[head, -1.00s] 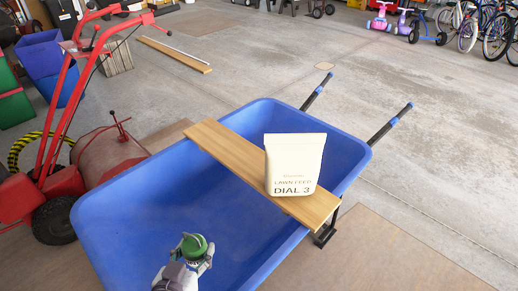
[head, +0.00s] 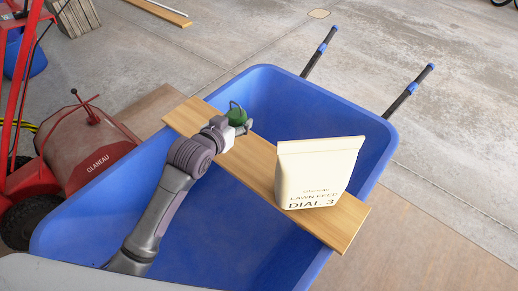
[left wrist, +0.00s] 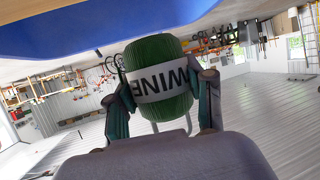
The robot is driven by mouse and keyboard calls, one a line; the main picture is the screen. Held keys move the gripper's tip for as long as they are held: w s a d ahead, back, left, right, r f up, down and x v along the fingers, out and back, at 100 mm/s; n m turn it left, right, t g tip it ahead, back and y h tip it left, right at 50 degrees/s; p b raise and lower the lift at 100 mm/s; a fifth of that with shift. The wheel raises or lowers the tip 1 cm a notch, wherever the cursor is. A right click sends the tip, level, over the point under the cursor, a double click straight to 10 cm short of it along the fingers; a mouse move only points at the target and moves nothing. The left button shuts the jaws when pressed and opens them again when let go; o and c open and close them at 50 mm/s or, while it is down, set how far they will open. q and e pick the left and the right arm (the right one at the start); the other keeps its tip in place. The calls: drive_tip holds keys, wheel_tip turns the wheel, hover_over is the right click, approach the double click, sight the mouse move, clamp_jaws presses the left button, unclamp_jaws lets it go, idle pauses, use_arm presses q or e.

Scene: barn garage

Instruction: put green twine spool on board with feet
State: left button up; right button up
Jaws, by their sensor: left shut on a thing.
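The green twine spool (head: 237,116) is held at the end of my left arm, over the left half of the wooden board (head: 262,165). My left gripper (head: 230,122) is shut on it. In the left wrist view the spool (left wrist: 160,48) sits between the two fingers, with a white label showing upside-down letters. I cannot tell whether the spool touches the board. The board lies across the blue wheelbarrow tub (head: 290,95); no feet show on it. My right gripper is not in view.
A cream lawn feed bag (head: 318,172) stands on the right part of the board. The board's left part is clear apart from my gripper. A red lawn roller machine (head: 90,150) stands left of the wheelbarrow. Two handles (head: 408,92) stick out at the far side.

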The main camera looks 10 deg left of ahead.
use_arm(q)
drive_tip(key=shift+w, duration=0.5)
hover_over(240, 150)
wheel_tip(240, 150, down, 5)
drive_tip(key=shift+f+b, duration=0.1)
drive_tip(key=shift+b, duration=0.3)
wheel_tip(240, 150, down, 4)
drive_tip(key=shift+r+b, duration=0.1)
drive_tip(key=shift+b, duration=0.2)
drive_tip(key=shift+f, duration=0.3)
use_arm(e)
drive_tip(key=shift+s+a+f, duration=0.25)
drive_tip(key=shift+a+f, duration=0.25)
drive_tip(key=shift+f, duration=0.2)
use_arm(q)
drive_tip(key=shift+f, duration=0.1)
drive_tip(key=o, duration=1.2)
